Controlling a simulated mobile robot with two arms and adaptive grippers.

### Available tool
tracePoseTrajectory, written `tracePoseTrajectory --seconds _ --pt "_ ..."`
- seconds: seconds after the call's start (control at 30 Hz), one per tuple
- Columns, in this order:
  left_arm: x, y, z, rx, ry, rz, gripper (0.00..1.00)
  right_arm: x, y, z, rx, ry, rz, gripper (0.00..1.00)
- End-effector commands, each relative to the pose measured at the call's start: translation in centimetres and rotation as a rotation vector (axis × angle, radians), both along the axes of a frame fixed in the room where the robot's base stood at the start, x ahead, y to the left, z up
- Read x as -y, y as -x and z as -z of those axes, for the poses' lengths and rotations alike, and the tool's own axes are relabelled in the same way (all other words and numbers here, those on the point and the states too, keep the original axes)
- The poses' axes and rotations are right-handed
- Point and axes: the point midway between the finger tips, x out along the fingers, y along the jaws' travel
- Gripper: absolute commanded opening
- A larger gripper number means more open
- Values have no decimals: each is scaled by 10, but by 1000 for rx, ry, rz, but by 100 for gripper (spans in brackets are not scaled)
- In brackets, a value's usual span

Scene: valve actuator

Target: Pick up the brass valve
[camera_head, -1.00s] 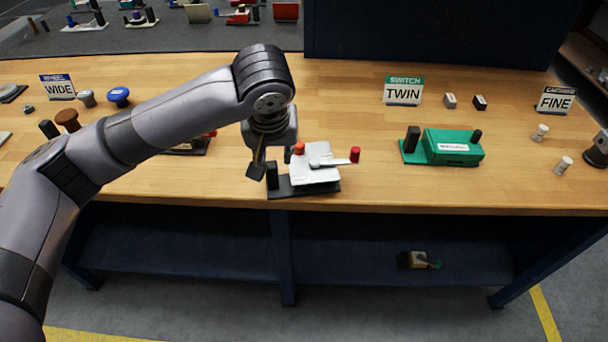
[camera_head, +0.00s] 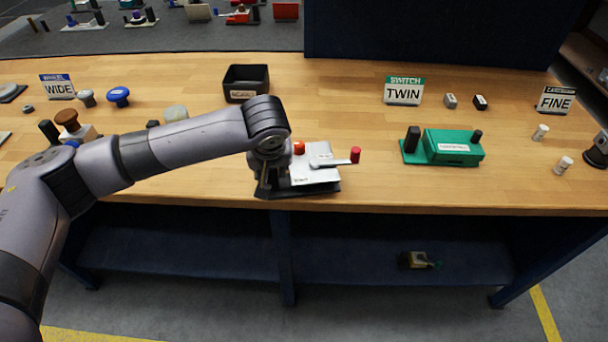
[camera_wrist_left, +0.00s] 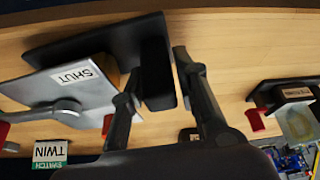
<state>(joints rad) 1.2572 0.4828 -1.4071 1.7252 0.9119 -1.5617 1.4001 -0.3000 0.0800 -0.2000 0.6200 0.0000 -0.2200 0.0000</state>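A silver-white valve block (camera_head: 316,167) with a grey lever, red knob and "SHUT" label sits on a dark base near the bench's front edge. It also shows in the left wrist view (camera_wrist_left: 70,92). A small brass-coloured valve-like piece (camera_head: 417,260) with a green tip lies on the shelf under the bench. My left gripper (camera_head: 264,190) is low beside the silver-white block. In the left wrist view its fingers (camera_wrist_left: 158,62) stand apart on either side of the base's black post (camera_wrist_left: 157,88); firm contact is not visible. My right gripper is not in view.
A green unit (camera_head: 452,147) stands to the right. A black bin (camera_head: 246,83) stands behind my left arm. Signs (camera_head: 403,91) and small knobs stand along the bench (camera_head: 370,190). The bench top between the silver-white block and green unit is clear.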

Motion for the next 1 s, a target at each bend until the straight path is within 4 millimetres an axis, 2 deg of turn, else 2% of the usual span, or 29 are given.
tracePoseTrajectory --seconds 0.27,0.7,1.0 --pt "0 -2 4 0 1 1 28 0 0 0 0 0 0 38" --pt "0 -2 4 0 1 1 0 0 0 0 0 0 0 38" --pt "0 -2 4 0 1 0 0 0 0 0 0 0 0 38"
